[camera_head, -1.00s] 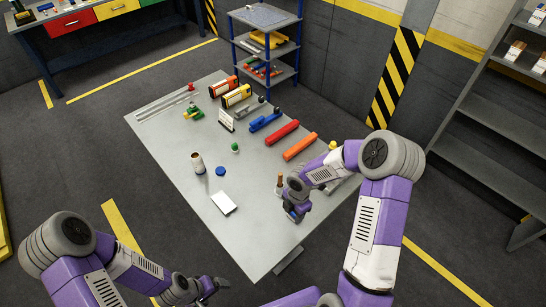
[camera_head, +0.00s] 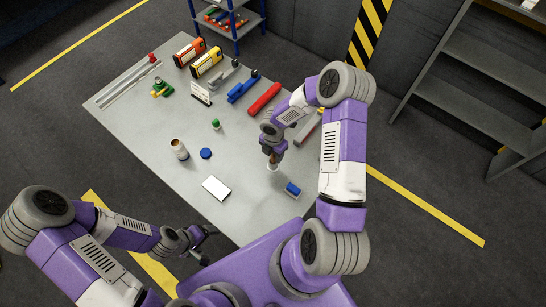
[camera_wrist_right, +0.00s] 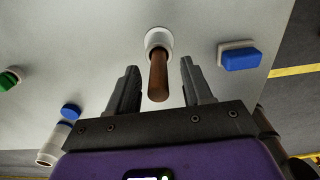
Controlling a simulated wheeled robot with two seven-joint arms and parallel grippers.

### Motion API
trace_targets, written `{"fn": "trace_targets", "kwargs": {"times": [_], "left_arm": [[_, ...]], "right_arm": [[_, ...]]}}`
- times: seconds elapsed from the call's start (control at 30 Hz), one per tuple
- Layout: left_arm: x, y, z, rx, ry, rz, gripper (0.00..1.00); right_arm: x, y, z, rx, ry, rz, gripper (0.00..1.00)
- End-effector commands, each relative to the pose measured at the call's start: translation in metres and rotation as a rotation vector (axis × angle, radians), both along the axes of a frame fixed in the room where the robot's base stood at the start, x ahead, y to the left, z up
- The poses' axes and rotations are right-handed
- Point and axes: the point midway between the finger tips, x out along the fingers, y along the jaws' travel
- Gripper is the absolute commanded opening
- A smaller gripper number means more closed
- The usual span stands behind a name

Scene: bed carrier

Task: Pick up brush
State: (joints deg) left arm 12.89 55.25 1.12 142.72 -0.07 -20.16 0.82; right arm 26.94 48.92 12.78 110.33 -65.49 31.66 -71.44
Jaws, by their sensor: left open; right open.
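The item that looks like the brush (camera_wrist_right: 158,76) has a brown handle and a round white end resting on the grey table. In the head view its white end (camera_head: 272,166) shows just below my right gripper (camera_head: 273,153), which hides most of the handle. In the right wrist view the handle stands between the two fingers of my right gripper (camera_wrist_right: 159,82), which is open with a gap on both sides. My left gripper (camera_head: 203,236) is open and empty near the table's front left edge, away from the brush.
On the table (camera_head: 135,118), a blue block with a white base (camera_head: 293,189) lies close to the brush. A grey shelf (camera_head: 470,105) stands at right.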

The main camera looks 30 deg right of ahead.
Motion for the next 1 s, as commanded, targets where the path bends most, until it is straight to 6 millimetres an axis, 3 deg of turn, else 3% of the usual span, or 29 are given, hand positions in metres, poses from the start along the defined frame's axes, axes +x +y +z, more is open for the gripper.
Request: {"fn": "trace_targets", "kwargs": {"times": [0.13,0.37,0.7,1.0], "left_arm": [[0.0002,0.0000,-0.0005,0.000,-0.001,0.000,0.85],[0.0003,-0.0001,-0.0005,0.000,-0.001,0.000,0.85],[0.0002,-0.0001,-0.0005,0.000,-0.001,0.000,0.85],[0.0002,0.0000,-0.0005,0.000,0.000,0.000,0.85]], "right_arm": [[-0.0005,0.0007,-0.0151,0.001,0.001,0.000,0.50],[-0.0003,0.0004,-0.0164,0.000,0.000,0.000,0.50],[-0.0003,0.0005,-0.0162,0.000,0.000,0.001,0.01],[-0.0002,0.0005,-0.0161,0.000,0.000,0.001,0.00]]}}
